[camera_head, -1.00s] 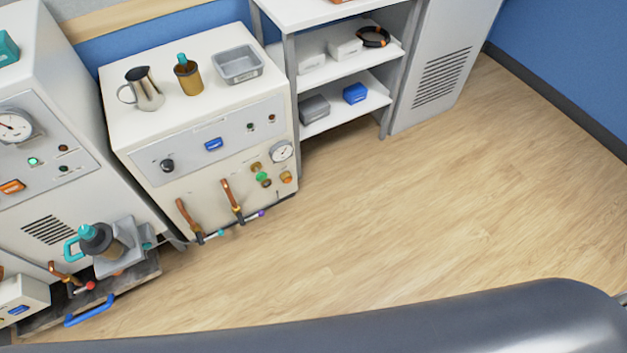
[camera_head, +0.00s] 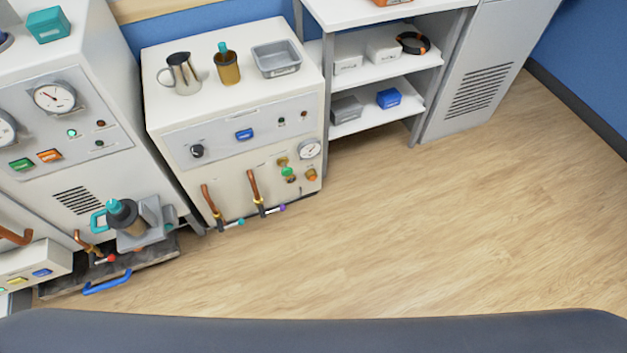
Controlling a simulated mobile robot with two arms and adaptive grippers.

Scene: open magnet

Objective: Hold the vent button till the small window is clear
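Neither of my grippers is in view. I cannot read which control is the vent button. The left cabinet's panel has a green button (camera_head: 21,164) and an orange button (camera_head: 49,156) below round gauges. The middle cabinet has a blue button (camera_head: 244,134) beside a black knob (camera_head: 197,151). A low white box at the lower left carries a yellow button (camera_head: 17,280) and a small blue button (camera_head: 42,272). I cannot make out the small window.
A dark cup with a teal handle (camera_head: 123,216) sits on a grey bracket by the left cabinet. A steel jug (camera_head: 181,74), a brown bottle (camera_head: 227,66) and a grey tray (camera_head: 276,60) stand on the middle cabinet (camera_head: 215,110). The wood floor (camera_head: 420,220) is clear.

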